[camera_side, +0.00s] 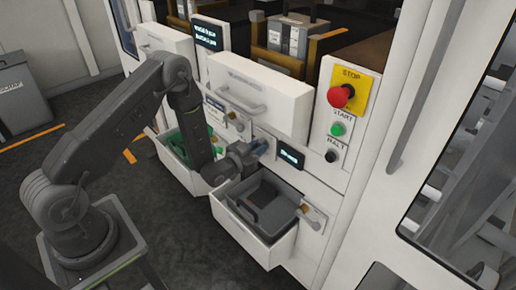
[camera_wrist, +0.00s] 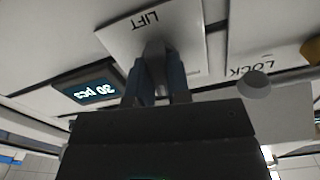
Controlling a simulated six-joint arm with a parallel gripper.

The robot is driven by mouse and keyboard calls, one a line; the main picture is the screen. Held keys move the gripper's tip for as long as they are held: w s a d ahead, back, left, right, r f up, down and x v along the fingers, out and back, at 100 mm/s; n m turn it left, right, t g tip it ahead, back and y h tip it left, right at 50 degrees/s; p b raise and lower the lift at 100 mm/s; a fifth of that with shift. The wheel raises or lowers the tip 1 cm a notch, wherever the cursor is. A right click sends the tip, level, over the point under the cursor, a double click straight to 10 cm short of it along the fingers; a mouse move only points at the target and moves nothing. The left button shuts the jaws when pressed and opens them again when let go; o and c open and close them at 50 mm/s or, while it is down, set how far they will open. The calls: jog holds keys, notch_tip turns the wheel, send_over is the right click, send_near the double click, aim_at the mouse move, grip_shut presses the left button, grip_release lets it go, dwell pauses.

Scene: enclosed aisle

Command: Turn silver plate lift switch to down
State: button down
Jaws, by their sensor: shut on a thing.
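The lift switch's pale silver plate (camera_wrist: 187,28) shows at the top of the wrist view, with the word LIFT upside down on it. Its grey lever (camera_wrist: 155,52) stands out from the plate between my blue-grey fingers. My gripper (camera_wrist: 158,78) is shut on this lever. In the side view my gripper (camera_side: 260,149) reaches the white cabinet front just left of a small display. There the plate and lever are mostly hidden behind the gripper, so I cannot tell which way the lever points.
A lit display (camera_wrist: 92,90) is to the left. In the side view, an open drawer (camera_side: 272,256) with a grey bin is below my gripper. A red stop button (camera_side: 340,96) is upper right.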

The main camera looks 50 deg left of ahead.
jog(key=shift+n, duration=3.8)
jog(key=c, duration=1.1)
grip_release()
jog(key=s, duration=1.4)
